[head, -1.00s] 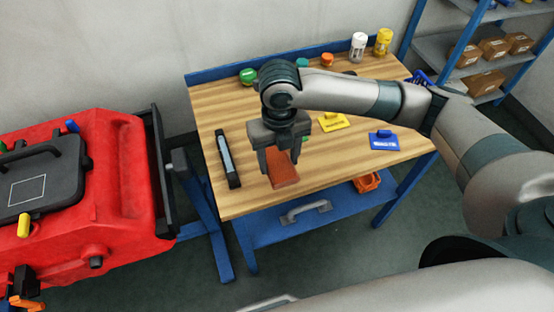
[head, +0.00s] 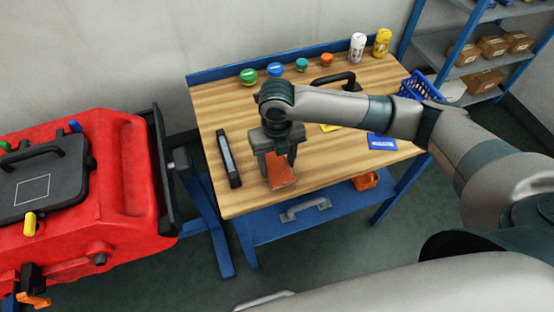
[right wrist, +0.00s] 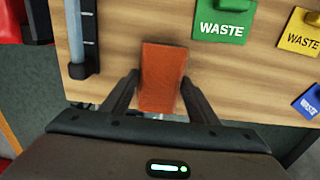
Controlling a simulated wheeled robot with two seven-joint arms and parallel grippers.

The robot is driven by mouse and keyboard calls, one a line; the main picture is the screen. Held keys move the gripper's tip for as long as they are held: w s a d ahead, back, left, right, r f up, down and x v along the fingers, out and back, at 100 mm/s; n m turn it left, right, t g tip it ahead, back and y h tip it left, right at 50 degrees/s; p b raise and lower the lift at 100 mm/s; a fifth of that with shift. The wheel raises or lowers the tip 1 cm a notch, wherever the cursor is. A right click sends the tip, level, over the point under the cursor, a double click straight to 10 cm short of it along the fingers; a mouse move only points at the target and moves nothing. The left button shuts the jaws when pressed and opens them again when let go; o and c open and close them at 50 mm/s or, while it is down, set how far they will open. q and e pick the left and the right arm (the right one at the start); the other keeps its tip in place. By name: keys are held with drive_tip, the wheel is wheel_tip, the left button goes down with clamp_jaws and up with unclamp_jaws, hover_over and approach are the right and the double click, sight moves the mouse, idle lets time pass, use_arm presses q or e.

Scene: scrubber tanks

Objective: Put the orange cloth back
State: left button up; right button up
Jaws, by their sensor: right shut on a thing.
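The orange cloth (head: 281,172) is a small folded rectangle at the front left part of the wooden bench top (head: 222,200). My right gripper (head: 278,166) points down over it with a finger on each side and is shut on it. In the right wrist view the cloth (right wrist: 163,70) stands out between the two fingers of the right gripper (right wrist: 161,82), above or at the wood near the front edge. I cannot tell whether the cloth touches the bench. My left gripper is not in view.
A black-and-blue long tool (head: 229,160) lies left of the cloth. Green (right wrist: 223,18), yellow (right wrist: 301,32) and blue (head: 381,141) waste plates lie to the right. Caps and bottles line the back edge. A red tank machine (head: 120,180) stands left. An orange bin (head: 366,180) is below.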

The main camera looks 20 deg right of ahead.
sight(277, 165)
drive_tip(key=shift+f, duration=0.25)
drive_tip(key=o, duration=1.1)
drive_tip(key=shift+r, duration=0.1)
wheel_tip(277, 165, up, 12)
drive_tip(key=b, duration=0.3)
